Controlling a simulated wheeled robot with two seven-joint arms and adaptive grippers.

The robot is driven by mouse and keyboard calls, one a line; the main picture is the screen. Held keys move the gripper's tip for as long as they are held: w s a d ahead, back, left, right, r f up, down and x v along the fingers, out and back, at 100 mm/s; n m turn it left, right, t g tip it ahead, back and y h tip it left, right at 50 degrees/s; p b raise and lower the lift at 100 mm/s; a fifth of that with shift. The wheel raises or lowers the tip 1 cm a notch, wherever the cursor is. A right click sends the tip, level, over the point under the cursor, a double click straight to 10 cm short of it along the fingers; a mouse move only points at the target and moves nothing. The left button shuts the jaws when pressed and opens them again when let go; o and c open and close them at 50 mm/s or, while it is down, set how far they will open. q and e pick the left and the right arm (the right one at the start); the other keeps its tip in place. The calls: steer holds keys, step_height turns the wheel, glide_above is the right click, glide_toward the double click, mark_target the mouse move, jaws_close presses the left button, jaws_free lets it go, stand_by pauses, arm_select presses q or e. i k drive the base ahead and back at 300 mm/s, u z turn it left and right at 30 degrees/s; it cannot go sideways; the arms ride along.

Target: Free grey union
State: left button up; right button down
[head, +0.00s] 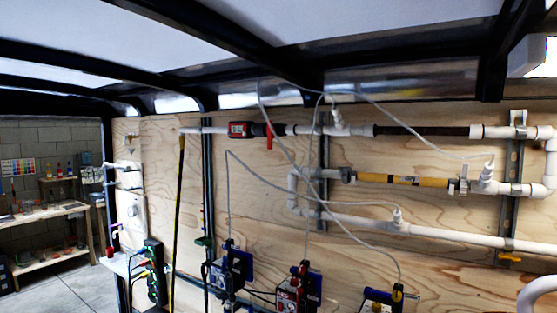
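A grey fitting that looks like the union (349,176) sits in the white pipework on the plywood wall. It joins the left end of a yellow filter tube (405,180) to a white elbow. It appears seated in line, and its thread is too small to make out. At the tube's right end is a pale fitting with a small valve (463,184). Neither of my grippers shows in this view, so nothing is seen touching the union.
Thin grey hoses (258,172) cross in front of the wall down to blue pumps (232,268). A red digital meter (241,129) is on the upper pipe. A workbench (45,217) stands far left.

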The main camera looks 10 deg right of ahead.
mark_target(346, 171)
steer(key=u, duration=0.3)
steer(key=i, duration=1.4)
steer(key=z, duration=0.6)
